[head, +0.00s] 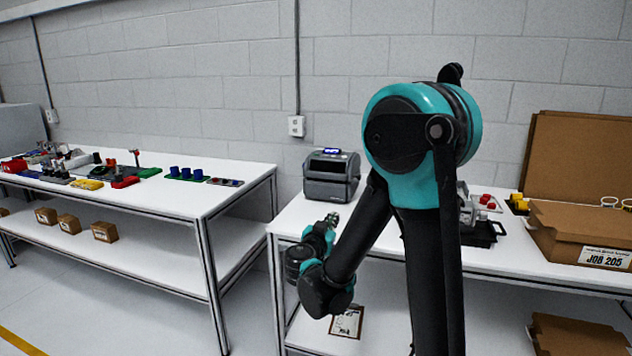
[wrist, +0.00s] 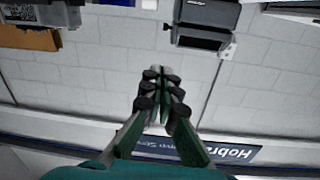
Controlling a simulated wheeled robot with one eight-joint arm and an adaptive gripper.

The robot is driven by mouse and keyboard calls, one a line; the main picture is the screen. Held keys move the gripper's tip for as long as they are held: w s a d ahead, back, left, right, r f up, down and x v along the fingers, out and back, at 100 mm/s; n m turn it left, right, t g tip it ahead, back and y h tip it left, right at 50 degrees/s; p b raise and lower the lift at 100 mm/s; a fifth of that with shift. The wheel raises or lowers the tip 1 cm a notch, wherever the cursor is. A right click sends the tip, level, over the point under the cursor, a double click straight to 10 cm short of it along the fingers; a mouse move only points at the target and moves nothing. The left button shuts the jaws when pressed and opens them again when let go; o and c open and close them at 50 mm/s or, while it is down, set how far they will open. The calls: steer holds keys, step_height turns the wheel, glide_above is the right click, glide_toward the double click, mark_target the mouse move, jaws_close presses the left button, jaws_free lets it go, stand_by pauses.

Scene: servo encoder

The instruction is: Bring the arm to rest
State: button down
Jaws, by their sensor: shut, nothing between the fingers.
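My teal and black arm stands folded in the middle of the head view, above and in front of the right table. My gripper (head: 331,219) is small there, partly behind my own arm links, left of the upright arm link and below the label printer. In the wrist view my gripper (wrist: 159,73) has its fingers together with nothing between them. It is clear of the tables and touches nothing that I can see.
The dark grey label printer (head: 331,175) stands on the right table (head: 289,219), close behind my gripper. A cardboard box (head: 580,232) marked JOB 205 is at right. The left table (head: 225,192) carries several coloured parts. A floor gap separates the tables.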

steer(key=s+d+f+n+g, duration=0.1)
steer(key=s+d+f+g, duration=0.4)
steer(key=d, duration=0.4)
steer(key=s+d+f+g, duration=0.4)
steer(key=s+d+f, duration=0.2)
steer(key=s+d, duration=0.15)
steer(key=s+a+f+n+g+y, duration=0.1)
steer(key=s+f+n+y, duration=0.1)
steer(key=s, duration=0.5)
steer(key=s+a+f+n+g+y, duration=0.1)
steer(key=s+f+n+g+y, duration=0.1)
steer(key=s+f+y, duration=0.2)
steer(key=s+f, duration=0.1)
steer(key=s, duration=0.2)
steer(key=shift+a+f+g, duration=0.2)
steer(key=shift+a+g, duration=0.05)
steer(key=shift+g, duration=0.05)
